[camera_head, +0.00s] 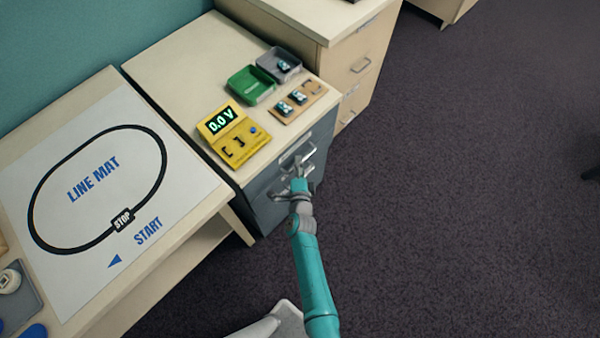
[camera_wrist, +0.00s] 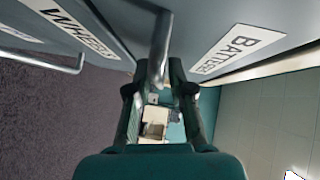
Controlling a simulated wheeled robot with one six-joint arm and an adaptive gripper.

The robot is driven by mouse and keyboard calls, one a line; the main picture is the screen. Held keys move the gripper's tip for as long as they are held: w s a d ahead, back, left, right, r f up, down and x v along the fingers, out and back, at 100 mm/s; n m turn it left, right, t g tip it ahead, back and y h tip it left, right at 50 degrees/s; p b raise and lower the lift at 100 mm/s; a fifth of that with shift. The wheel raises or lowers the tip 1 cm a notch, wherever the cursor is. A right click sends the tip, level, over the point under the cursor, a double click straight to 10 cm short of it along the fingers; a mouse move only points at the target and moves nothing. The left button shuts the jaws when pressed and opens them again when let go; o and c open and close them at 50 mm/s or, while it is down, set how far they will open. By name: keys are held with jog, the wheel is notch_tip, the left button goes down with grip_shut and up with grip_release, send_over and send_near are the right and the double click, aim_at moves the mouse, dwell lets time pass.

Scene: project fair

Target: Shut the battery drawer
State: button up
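The battery drawer (camera_head: 318,146) is the top one in the grey drawer unit under the desk top. Its label (camera_wrist: 238,49), partly cut off, shows at the upper right of the wrist view. A bar handle (camera_wrist: 160,45) stands between the labels, in line with my fingers. My gripper (camera_head: 296,184) is in front of the drawers. Its fingers (camera_wrist: 159,90) are apart, with the handle's end showing between them; I cannot tell whether they touch it. How far the drawer stands out is unclear.
The wheels drawer label (camera_wrist: 80,30) and another handle (camera_wrist: 42,61) are at the left of the wrist view. A yellow meter (camera_head: 234,137), green tray (camera_head: 251,85) and grey tray (camera_head: 279,65) are on the desk. The dark floor (camera_head: 450,190) to the right is clear.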

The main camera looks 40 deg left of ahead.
jog(key=v, duration=1.1)
jog(key=shift+d, duration=0.1)
jog(key=s+d+r+n+t+h, duration=0.1)
jog(key=s+d+r+h, duration=0.15)
jog(key=d, duration=0.75)
jog(key=s+d+r+n+h, duration=0.1)
jog(key=s+d+n, duration=0.15)
jog(key=d, duration=0.65)
jog(key=s+d+r+t+h, duration=0.15)
jog(key=s+d, duration=0.25)
jog(key=d, duration=0.6)
jog(key=s+d+r+n+h, duration=0.2)
jog(key=s+d+r, duration=0.4)
jog(key=s+r, duration=0.2)
jog(key=s+d+r+n+h, duration=0.3)
jog(key=s+d+r, duration=0.3)
jog(key=r, duration=0.6)
jog(key=s, duration=0.2)
jog(key=shift+s+d+r+h, duration=0.2)
jog(key=shift+s+d+h, duration=0.1)
jog(key=shift+d, duration=0.1)
jog(key=shift+a, duration=0.1)
